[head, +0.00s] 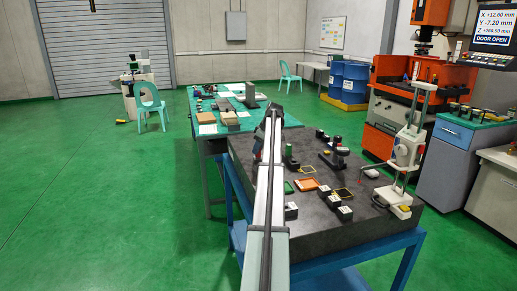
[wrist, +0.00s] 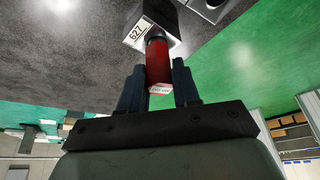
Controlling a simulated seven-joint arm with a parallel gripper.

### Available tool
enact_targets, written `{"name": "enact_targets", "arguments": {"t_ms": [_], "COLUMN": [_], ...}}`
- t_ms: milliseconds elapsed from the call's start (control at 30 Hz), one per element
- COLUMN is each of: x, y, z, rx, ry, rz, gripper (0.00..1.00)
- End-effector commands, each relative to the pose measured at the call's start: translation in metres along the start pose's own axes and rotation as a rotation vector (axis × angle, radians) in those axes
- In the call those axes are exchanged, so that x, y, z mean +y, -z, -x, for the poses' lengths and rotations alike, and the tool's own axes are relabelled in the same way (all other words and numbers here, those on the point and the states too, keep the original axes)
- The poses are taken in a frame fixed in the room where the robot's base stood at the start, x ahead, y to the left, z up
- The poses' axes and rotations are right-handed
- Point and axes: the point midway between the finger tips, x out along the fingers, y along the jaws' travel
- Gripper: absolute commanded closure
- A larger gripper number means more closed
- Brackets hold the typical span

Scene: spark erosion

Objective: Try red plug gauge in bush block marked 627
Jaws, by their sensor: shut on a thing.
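The red plug gauge (wrist: 157,62) is between the two dark fingers of my gripper (wrist: 158,76) in the wrist view, with the fingers closed on its sides. Its near end carries a small white label with print too small to read. Its dark far end points at the bush block marked 627 (wrist: 178,22), a dark block with a white number label. The gauge end overlaps the block in this view; I cannot tell whether it touches or enters the bore, which is hidden.
The dark stone table (head: 350,228) carries several small labelled blocks, an orange tray (head: 306,184), yellow frames and a pale upright stand (head: 408,150) at the right. Another block (wrist: 208,8) sits close beside block 627. A green-topped bench (head: 225,128) stands behind.

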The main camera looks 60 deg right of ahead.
Motion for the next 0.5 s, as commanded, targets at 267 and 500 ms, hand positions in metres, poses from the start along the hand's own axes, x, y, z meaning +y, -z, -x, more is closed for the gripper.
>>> {"name": "enact_targets", "arguments": {"t_ms": [267,500], "x": [0.000,0.000], "y": [0.002,0.005], "z": [0.004,0.011], "rx": [0.000,0.000], "ry": [-0.001,0.000], "rz": [0.000,0.000], "gripper": [1.00,1.00]}}
